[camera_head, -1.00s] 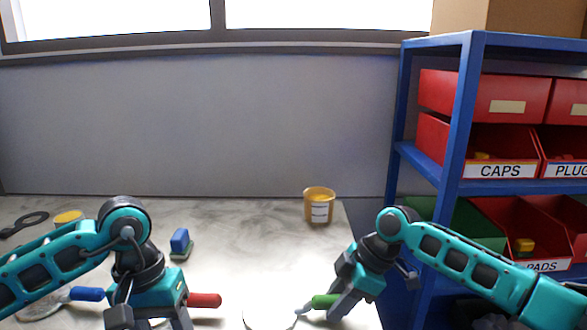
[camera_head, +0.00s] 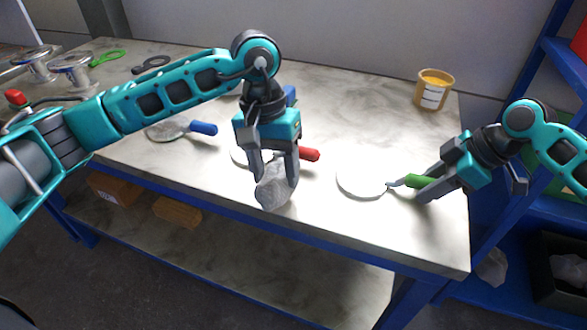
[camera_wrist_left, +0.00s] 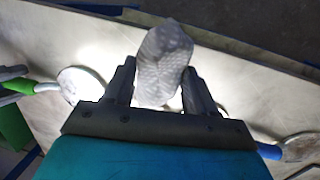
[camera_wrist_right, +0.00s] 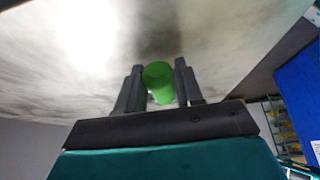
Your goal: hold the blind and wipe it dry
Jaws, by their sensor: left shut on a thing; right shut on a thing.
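A round pale blind (camera_head: 360,181) with a green handle (camera_head: 425,182) lies flat at the table's right front. My right gripper (camera_head: 418,188) is shut on the green handle, which also shows between its fingers in the right wrist view (camera_wrist_right: 158,80). My left gripper (camera_head: 274,165) is shut on a crumpled grey-white cloth (camera_head: 273,192), left of the green-handled blind and apart from it. The cloth hangs near the table's front edge and fills the left wrist view's middle (camera_wrist_left: 163,65).
A red-handled blind (camera_head: 309,154) lies partly hidden behind my left gripper. A blue-handled blind (camera_head: 204,128) lies further left. A yellow tub (camera_head: 434,90) stands at the back right. Flanged metal vessels (camera_head: 72,70) stand far left. A blue shelf (camera_head: 560,75) borders the right.

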